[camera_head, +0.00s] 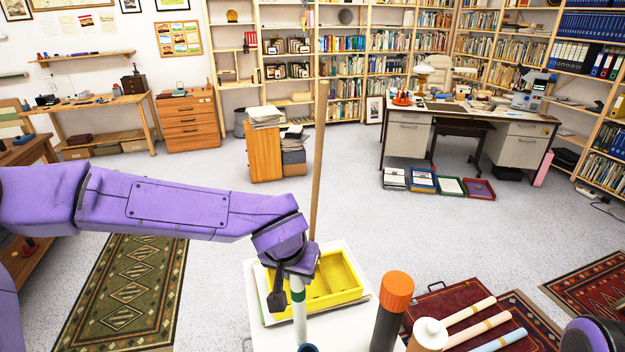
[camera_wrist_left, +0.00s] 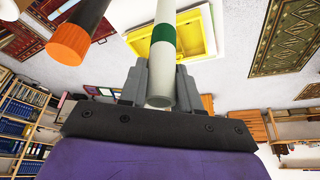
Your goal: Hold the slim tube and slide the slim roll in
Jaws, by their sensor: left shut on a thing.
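My left gripper (camera_head: 298,275) is shut on a slim white roll with a green band (camera_head: 299,312). The roll hangs roughly upright in front of the yellow tray. In the left wrist view the gripper's grey fingers (camera_wrist_left: 160,88) close on both sides of the roll (camera_wrist_left: 163,60), near its end. A dark blue round rim (camera_head: 308,348) shows just below the roll at the bottom edge; it may be the slim tube's mouth. Whether the roll's lower end is inside it, I cannot tell. Part of my right arm shows at the bottom right corner, but its gripper is out of view.
A yellow tray (camera_head: 352,292) sits on a white tabletop (camera_head: 262,335). A dark tube with an orange cap (camera_head: 397,290) and a cream-capped tube (camera_head: 430,335) stand to the right. Several pale rolls (camera_head: 470,314) lie over a dark red surface. A wooden pole (camera_head: 320,160) rises behind my gripper.

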